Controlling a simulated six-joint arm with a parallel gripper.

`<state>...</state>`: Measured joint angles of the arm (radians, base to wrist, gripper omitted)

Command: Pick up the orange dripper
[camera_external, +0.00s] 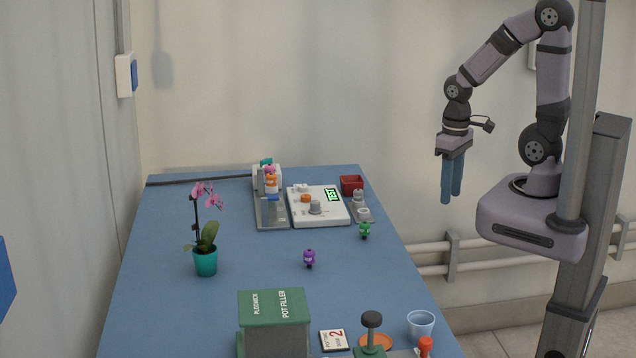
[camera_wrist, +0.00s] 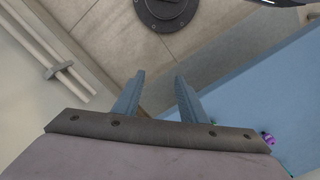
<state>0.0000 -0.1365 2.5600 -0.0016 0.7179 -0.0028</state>
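The purple dripper-like piece (camera_external: 309,258) stands on the blue table, and a similar green one (camera_external: 364,230) stands near its right edge. A small orange piece (camera_external: 271,184) shows among coloured pieces on the grey rack at the back; it may be the orange dripper, but it is too small to be sure. Another orange item (camera_external: 425,346) is at the front edge, partly cut off. My gripper (camera_external: 452,197) hangs to the right of the table, fingers down. In the wrist view its blue fingers (camera_wrist: 160,76) are apart with nothing between them.
A white tester with a green display (camera_external: 333,196) and a red box (camera_external: 351,185) stand at the back. A potted orchid (camera_external: 205,260) stands left. A green-topped pot filler box (camera_external: 274,305), a clear cup (camera_external: 421,324) and an orange saucer (camera_external: 376,342) are in front. The table's middle is mostly clear.

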